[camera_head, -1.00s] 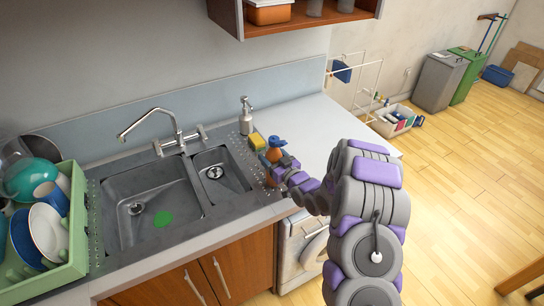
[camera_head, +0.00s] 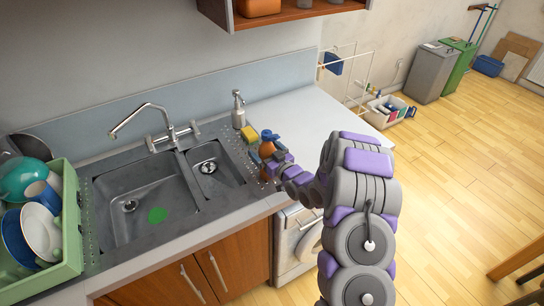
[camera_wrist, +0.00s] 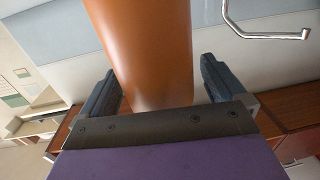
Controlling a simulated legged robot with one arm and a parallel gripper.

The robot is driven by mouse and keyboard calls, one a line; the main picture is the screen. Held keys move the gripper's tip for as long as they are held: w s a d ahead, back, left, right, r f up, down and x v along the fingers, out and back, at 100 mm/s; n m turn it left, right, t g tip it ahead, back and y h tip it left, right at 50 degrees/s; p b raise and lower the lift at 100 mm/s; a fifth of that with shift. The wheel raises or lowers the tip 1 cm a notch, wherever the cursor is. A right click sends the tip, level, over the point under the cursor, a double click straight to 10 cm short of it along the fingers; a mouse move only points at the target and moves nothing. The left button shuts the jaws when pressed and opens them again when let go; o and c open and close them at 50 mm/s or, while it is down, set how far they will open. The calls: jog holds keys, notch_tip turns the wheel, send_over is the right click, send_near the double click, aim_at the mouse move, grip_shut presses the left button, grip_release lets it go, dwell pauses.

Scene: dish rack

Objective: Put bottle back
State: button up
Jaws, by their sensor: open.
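The orange bottle with a blue top (camera_head: 267,149) stands on the counter at the right end of the sink, beside the sponge. My gripper (camera_head: 271,162) is low at the bottle, reaching in from the right. In the wrist view the orange bottle body (camera_wrist: 143,45) rises between the two dark fingers of my gripper (camera_wrist: 160,92). The fingers are apart, one on each side of it, with small gaps visible. The bottle's lower part is partly hidden by my gripper in the head view.
A yellow sponge (camera_head: 249,133) and a soap dispenser (camera_head: 238,110) stand close behind the bottle. The sink (camera_head: 140,200) and faucet (camera_head: 150,112) are to the left, with a green dish rack (camera_head: 70,235) beyond. A shelf (camera_head: 290,20) hangs above. The white worktop (camera_head: 310,115) is clear.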

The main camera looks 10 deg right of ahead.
jog(key=p+v, duration=0.1)
jog(key=v, duration=1.6)
jog(key=shift+d, duration=0.15)
jog(key=shift+c, duration=0.4)
grip_shut()
dwell(0.7)
